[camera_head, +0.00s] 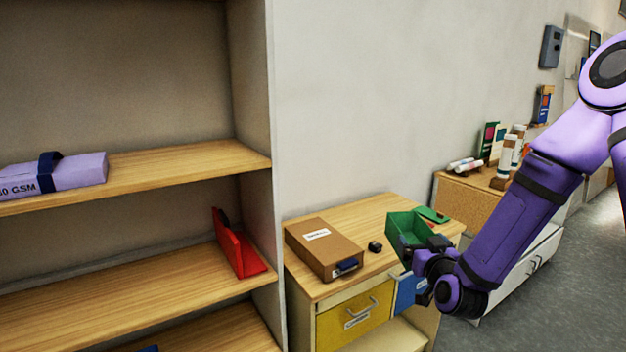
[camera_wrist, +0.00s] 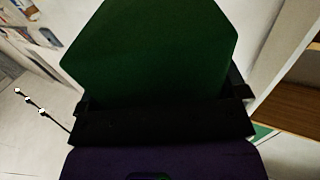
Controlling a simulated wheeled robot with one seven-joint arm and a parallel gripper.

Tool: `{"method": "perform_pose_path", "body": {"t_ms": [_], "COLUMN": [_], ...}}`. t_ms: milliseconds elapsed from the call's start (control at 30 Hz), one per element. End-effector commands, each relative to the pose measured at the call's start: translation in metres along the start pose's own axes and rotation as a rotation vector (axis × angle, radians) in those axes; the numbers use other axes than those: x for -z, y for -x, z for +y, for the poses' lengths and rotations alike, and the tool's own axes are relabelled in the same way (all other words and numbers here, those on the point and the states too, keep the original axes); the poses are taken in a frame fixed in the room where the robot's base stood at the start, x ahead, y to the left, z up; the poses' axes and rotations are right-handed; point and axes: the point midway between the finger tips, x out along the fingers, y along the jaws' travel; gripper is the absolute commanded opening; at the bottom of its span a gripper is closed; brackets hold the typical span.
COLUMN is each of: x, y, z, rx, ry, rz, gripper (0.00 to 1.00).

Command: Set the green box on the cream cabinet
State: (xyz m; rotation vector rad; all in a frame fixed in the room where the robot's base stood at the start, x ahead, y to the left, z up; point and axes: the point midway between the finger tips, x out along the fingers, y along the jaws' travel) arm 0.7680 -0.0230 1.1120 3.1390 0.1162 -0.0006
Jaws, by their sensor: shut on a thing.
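My gripper (camera_head: 428,252) is shut on the green box (camera_head: 408,227), an open-topped tray-like box. The box is at the right part of the cream cabinet (camera_head: 372,213), which has a wooden top and yellow and blue drawer fronts. I cannot tell whether the box touches the top or is just above it. In the wrist view the green box (camera_wrist: 155,55) fills the middle above the dark fingers (camera_wrist: 165,105). The gripper and arm hide part of the cabinet's right front.
A brown box file (camera_head: 325,250) and a small black object (camera_head: 375,247) lie on the cabinet top, left of the green box. A flat green piece (camera_head: 433,215) lies behind it. A shelf unit (camera_head: 120,180) stands left. A second cabinet (camera_head: 465,203) with bottles stands right.

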Motion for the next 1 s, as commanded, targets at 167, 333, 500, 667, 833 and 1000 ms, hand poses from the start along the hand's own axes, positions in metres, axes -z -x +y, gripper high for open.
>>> {"method": "perform_pose_path", "body": {"t_ms": [167,333,500,667,833,1000], "x": [-0.049,-0.089,-0.126,-0.143,-0.16,-0.173], "y": [-0.013,-0.025,-0.035,-0.033,-0.028,-0.023], "z": [0.018,0.034,0.048,0.045,0.044,0.045], "rx": [-0.026,-0.05,-0.072,-0.067,-0.065,-0.066], "ry": [-0.001,0.0,0.0,0.004,0.004,0.004], "rz": [-0.004,-0.002,-0.001,0.0,-0.001,0.001], "gripper": [0.66,0.66,0.66,0.66,0.66,0.66]}}
